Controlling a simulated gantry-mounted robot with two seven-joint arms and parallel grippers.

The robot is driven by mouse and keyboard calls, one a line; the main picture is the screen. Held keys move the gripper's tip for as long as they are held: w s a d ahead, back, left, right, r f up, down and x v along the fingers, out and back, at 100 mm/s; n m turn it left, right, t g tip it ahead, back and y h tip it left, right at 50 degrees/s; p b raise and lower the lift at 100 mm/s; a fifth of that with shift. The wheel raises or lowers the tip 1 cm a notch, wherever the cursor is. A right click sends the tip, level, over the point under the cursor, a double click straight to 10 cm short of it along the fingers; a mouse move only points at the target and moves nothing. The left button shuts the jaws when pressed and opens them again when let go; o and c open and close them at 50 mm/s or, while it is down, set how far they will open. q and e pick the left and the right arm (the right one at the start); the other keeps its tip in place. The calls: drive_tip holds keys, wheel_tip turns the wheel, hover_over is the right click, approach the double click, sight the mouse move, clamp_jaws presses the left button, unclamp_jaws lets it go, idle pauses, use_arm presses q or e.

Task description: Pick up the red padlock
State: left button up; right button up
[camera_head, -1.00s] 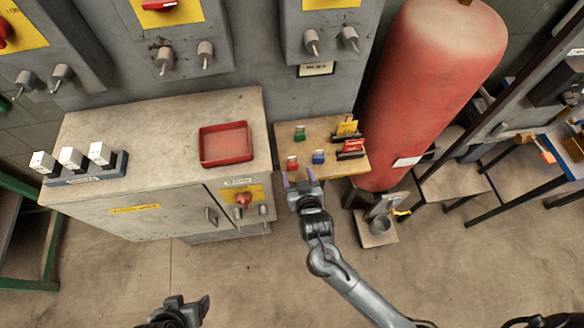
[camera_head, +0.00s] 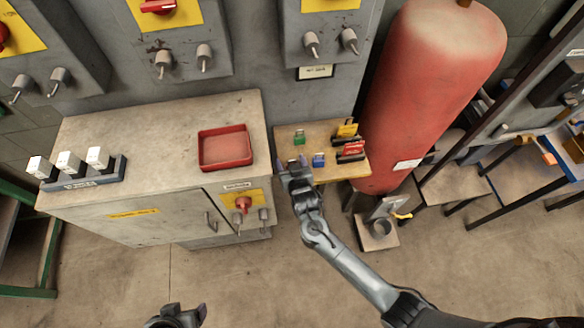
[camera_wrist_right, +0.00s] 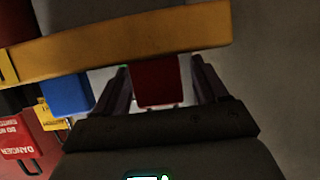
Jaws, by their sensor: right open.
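The red padlock (camera_wrist_right: 157,82) shows in the right wrist view between the two fingers of my right gripper (camera_wrist_right: 161,70). The fingers stand on either side of it, and a gap shows beside it. In the head view my right gripper (camera_head: 291,165) is at the front left edge of the small wooden shelf (camera_head: 287,135) and covers the red padlock. It is open. My left gripper (camera_head: 182,314) is at the bottom edge of the head view, far from the shelf; its fingers are only partly in view.
A blue padlock (camera_head: 318,159) stands close beside my right gripper, with a green padlock (camera_head: 299,138) behind. Red tags (camera_head: 352,150) and yellow tags (camera_head: 347,130) stand at the shelf's right. The grey cabinet with a red tray (camera_head: 225,148) is left; a red tank (camera_head: 430,90) is right.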

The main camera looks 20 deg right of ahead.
drive_tip(key=c, duration=1.1)
wheel_tip(320, 180, up, 10)
drive_tip(key=shift+p, duration=0.55)
